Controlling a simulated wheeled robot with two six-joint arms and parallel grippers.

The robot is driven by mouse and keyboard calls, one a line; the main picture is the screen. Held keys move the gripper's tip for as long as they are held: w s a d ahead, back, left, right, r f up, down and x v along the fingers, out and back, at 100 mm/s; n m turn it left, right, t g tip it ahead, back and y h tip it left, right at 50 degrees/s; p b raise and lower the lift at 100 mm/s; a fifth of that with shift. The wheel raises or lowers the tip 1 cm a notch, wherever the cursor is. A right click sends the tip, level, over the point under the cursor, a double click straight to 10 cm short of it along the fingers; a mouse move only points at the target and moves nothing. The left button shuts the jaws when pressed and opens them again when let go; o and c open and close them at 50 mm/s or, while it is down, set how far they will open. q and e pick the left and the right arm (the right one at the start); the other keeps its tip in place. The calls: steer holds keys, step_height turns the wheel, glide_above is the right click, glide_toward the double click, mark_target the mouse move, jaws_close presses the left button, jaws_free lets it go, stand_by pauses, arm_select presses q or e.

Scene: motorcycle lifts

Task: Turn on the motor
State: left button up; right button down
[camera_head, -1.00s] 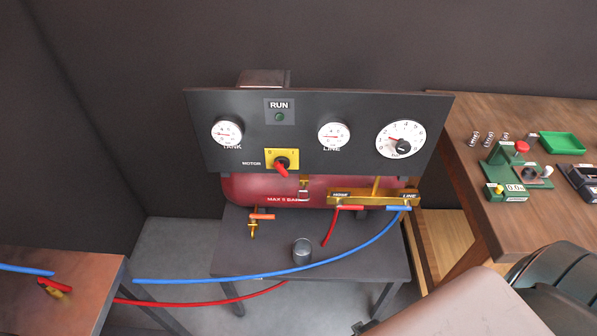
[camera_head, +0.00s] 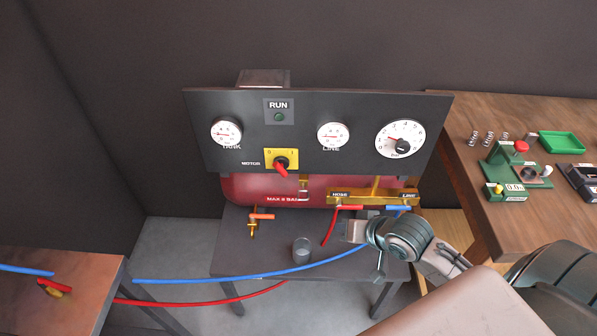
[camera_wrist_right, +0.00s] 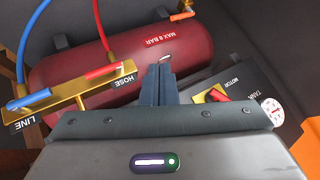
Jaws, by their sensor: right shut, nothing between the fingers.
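The red motor switch (camera_head: 281,168) sits on a yellow plate on the black panel (camera_head: 230,160), beside the label MOTOR. Its handle points down and slightly right. The RUN lamp (camera_head: 279,117) above it is dark green. My right gripper (camera_head: 352,233) is low in front of the panel, below and right of the switch and apart from it. In the right wrist view its fingers (camera_wrist_right: 158,75) are together and empty, in front of the red tank (camera_wrist_right: 130,60). The switch also shows there (camera_wrist_right: 214,95), right of the fingers. My left gripper is not in view.
A brass manifold (camera_head: 372,198) with red and blue valve handles is at the panel's lower right. A grey cup (camera_head: 302,250) stands on the compressor's table, and a blue hose (camera_head: 230,279) crosses its front. A wooden bench (camera_head: 505,217) stands at right.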

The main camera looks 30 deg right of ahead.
steer(key=w+d+r+m+t+y, duration=0.3)
steer(key=w+r+m, duration=0.2)
steer(key=w+r, duration=0.3)
step_height(320, 180, up, 2)
steer(key=shift+w+r, duration=0.2)
steer(key=shift+w, duration=0.05)
steer(key=p, duration=0.2)
glide_toward(285, 169)
steer(key=w+f, duration=0.1)
steer(key=w, duration=0.3)
steer(key=shift+s+a+f, duration=0.15)
steer(key=shift+a+f, duration=0.3)
steer(key=shift+a, duration=0.45)
steer(key=shift+a+f, duration=0.1)
steer(key=shift+f, duration=0.05)
